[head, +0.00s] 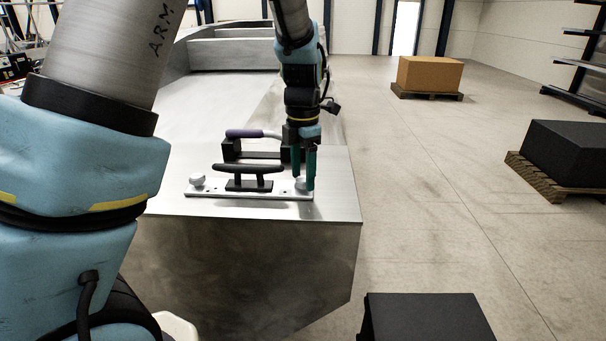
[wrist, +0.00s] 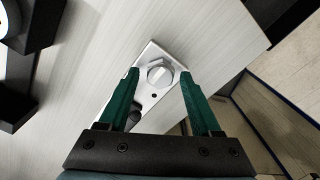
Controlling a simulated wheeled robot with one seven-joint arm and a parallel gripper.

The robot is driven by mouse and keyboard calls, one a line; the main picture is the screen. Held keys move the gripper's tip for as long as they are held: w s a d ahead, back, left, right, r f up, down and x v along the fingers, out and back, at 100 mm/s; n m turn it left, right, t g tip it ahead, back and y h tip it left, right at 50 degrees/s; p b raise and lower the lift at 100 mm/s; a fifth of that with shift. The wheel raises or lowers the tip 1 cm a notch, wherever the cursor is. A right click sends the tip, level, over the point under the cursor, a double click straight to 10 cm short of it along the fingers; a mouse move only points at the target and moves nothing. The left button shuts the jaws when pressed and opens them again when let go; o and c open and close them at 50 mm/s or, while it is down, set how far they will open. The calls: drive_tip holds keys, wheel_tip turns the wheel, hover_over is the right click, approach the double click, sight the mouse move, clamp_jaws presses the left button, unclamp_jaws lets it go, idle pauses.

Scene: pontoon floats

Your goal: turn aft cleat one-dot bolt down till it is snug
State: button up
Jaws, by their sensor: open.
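The aft cleat (head: 248,170) is black and stands on a pale metal plate (head: 225,192) on the pontoon's end deck. A silver bolt head sits at each end of the plate. The right-end bolt (wrist: 160,72) shows in the wrist view with a flat-sided grip, and one dark dot is marked on the plate beside it. My gripper (head: 304,180) points down over this bolt. In the wrist view its green fingers (wrist: 159,75) are open on either side of the bolt head, with gaps showing. The left-end bolt (head: 197,179) stands apart. Whether the bolt is seated is unclear.
The pontoon deck (head: 335,200) ends a little right of the plate. A dark block (head: 425,318) stands at the front right. Open floor lies to the right.

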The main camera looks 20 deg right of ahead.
drive_tip(key=n, duration=0.3)
drive_tip(key=shift+s, duration=0.1)
drive_tip(key=n, duration=0.3)
drive_tip(key=shift+n, duration=0.3)
drive_tip(key=n, duration=0.4)
drive_tip(key=shift+f, duration=0.15)
drive_tip(key=shift+n, duration=0.4)
